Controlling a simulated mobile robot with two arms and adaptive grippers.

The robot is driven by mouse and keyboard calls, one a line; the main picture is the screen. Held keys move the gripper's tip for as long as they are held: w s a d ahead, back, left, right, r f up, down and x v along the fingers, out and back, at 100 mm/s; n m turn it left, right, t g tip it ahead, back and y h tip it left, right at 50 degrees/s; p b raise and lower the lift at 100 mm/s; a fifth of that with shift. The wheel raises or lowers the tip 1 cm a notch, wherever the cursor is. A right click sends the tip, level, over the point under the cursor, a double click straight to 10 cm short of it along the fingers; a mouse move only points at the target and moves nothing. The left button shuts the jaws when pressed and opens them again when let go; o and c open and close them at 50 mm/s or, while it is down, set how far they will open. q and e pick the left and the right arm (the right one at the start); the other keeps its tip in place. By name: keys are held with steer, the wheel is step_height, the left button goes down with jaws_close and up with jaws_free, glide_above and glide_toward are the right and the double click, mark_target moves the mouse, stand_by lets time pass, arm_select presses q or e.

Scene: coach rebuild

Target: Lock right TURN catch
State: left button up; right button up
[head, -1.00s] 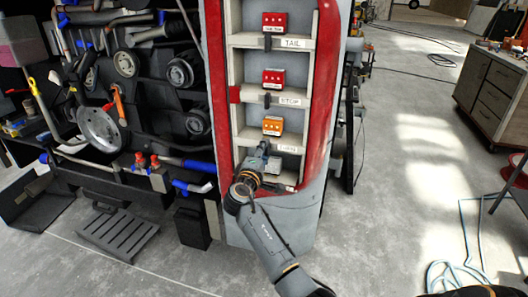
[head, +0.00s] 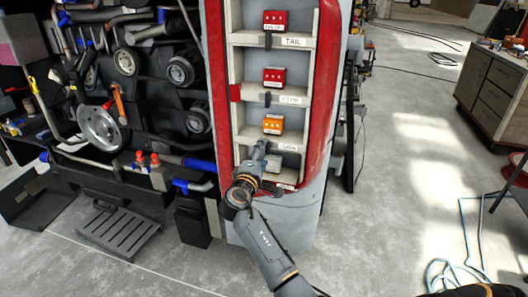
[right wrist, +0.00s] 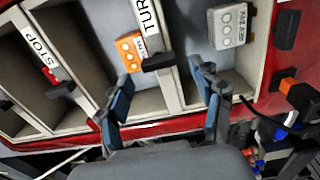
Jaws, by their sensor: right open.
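The TURN catch (right wrist: 158,62) is a small black bar beside the TURN label (right wrist: 147,14) in the right wrist view. It lies crosswise on the pale strip below the orange module (right wrist: 128,50), which also shows in the head view (head: 273,124). My right gripper (right wrist: 165,78) is open, its two blue-grey fingers on either side of the catch's line, with no clear contact. In the head view my right gripper (head: 259,152) hides the catch, just left of the TURN label (head: 288,148). My left gripper is not in view.
Red modules sit above, by the TAIL label (head: 293,42) and the STOP label (head: 291,100), each with a black catch. A grey module (right wrist: 229,25) sits in the bottom compartment.

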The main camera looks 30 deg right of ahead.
steer(key=v, duration=1)
steer(key=shift+d, duration=0.1)
steer(key=a+f+n+y, duration=0.1)
steer(key=a+f+y, duration=0.15)
steer(key=f, duration=0.75)
steer(key=a+f+n+y, duration=0.1)
steer(key=f+y, duration=0.2)
steer(key=f, duration=0.6)
steer(key=s+a+f+g+y, duration=0.2)
steer(key=s+f, duration=0.4)
steer(key=f, duration=0.5)
steer(key=s+a+f+g+y, duration=0.2)
steer(key=s+f, duration=0.4)
steer(key=f, duration=0.5)
steer(key=s+a+f+m+g+y, duration=0.1)
steer(key=s+f+m+g+y, duration=0.1)
steer(key=s+f, duration=0.7)
steer(key=s+a+f+m+g+y, duration=0.1)
steer(key=s+f+g, duration=0.1)
steer(key=s+f, duration=0.7)
steer(key=s+f+m+g, duration=0.1)
steer(key=s+m, duration=0.1)
steer(key=s, duration=0.9)
steer(key=s+f+m+g+y, duration=0.1)
steer(key=s+f+m, duration=0.1)
steer(key=s, duration=0.9)
steer(key=shift+s+d+f+m+g, duration=0.2)
steer(key=shift+s+d+m+g, duration=0.1)
steer(key=shift+s+d+m, duration=0.1)
